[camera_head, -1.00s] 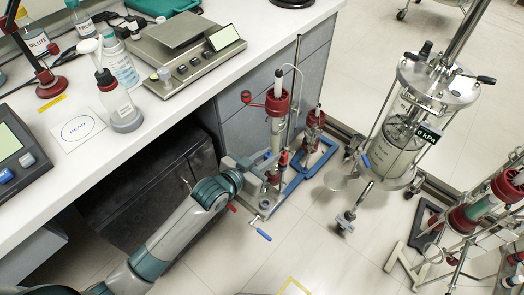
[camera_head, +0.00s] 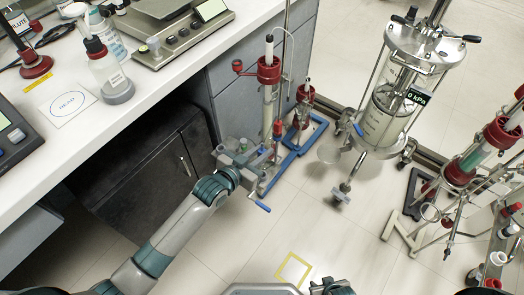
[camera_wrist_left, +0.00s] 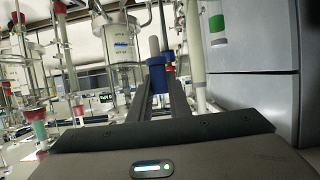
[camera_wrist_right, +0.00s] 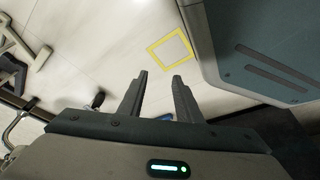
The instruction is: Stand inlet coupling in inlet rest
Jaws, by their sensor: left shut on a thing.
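My left gripper (camera_wrist_left: 160,92) is shut on a blue piece with a grey cylinder rising from it, which looks like the inlet coupling (camera_wrist_left: 162,68). The piece looks upright between the fingertips in the left wrist view. In the head view my left gripper (camera_head: 238,154) is low beside the glass column (camera_head: 269,98) with red clamps; its fingers and load are hard to make out there. My right gripper (camera_wrist_right: 157,88) is open and empty above the floor. It shows partly at the bottom edge of the head view (camera_head: 332,287). I cannot pick out the inlet rest with certainty.
A blue floor frame (camera_head: 289,160) stands by the column. A pressure vessel (camera_head: 392,110) reading 0 kPa is right of it. Another red-clamped column (camera_head: 478,155) stands far right. The white bench (camera_head: 60,150) is at left. A yellow floor square (camera_head: 293,270) lies in clear floor.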

